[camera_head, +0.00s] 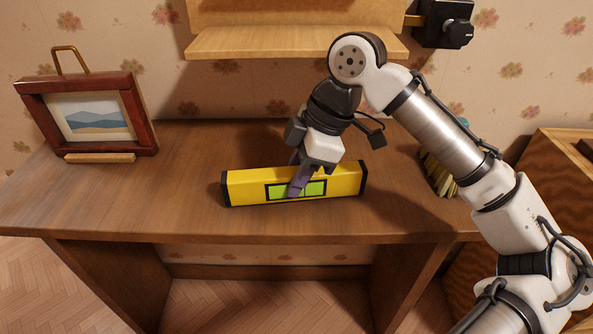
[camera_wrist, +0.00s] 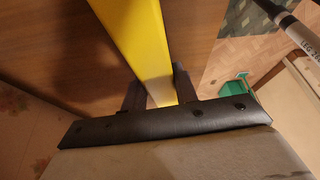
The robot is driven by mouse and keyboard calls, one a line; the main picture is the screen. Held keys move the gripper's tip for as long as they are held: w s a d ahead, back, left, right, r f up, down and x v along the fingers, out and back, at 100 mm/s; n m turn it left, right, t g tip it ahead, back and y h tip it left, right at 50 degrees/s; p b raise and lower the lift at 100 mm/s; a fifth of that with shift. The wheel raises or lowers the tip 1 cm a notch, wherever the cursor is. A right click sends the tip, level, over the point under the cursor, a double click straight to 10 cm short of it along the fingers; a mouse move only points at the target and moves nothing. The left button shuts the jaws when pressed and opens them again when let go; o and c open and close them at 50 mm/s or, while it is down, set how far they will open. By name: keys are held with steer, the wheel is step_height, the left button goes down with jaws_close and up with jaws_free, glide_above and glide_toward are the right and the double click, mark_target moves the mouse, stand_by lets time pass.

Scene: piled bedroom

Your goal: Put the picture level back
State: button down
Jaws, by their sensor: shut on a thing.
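The picture level is a yellow bar (camera_head: 243,186) with black ends and a green vial window, near the front of the wooden desk (camera_head: 190,220). It lies roughly left to right, its right end slightly higher in the picture. My gripper (camera_head: 301,182) comes down from above and is shut across its middle, one finger over the green window. In the wrist view the yellow bar (camera_wrist: 135,35) runs between the two dark fingers of my gripper (camera_wrist: 157,88). I cannot tell whether the level touches the desk.
A framed landscape picture (camera_head: 140,113) leans at the desk's left on a small ledge. A wooden shelf (camera_head: 290,43) hangs above, with a black device (camera_head: 443,22) at its right. A yellowish ribbed object (camera_head: 437,174) sits partly hidden behind my arm. The desk's middle left is clear.

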steer(key=shift+f, duration=0.35)
stand_by(0.7)
steer(key=c, duration=1)
jaws_free()
step_height(320, 180, up, 6)
steer(key=p, duration=0.5)
steer(key=shift+r+p, duration=0.1)
steer(key=shift+p, duration=0.3)
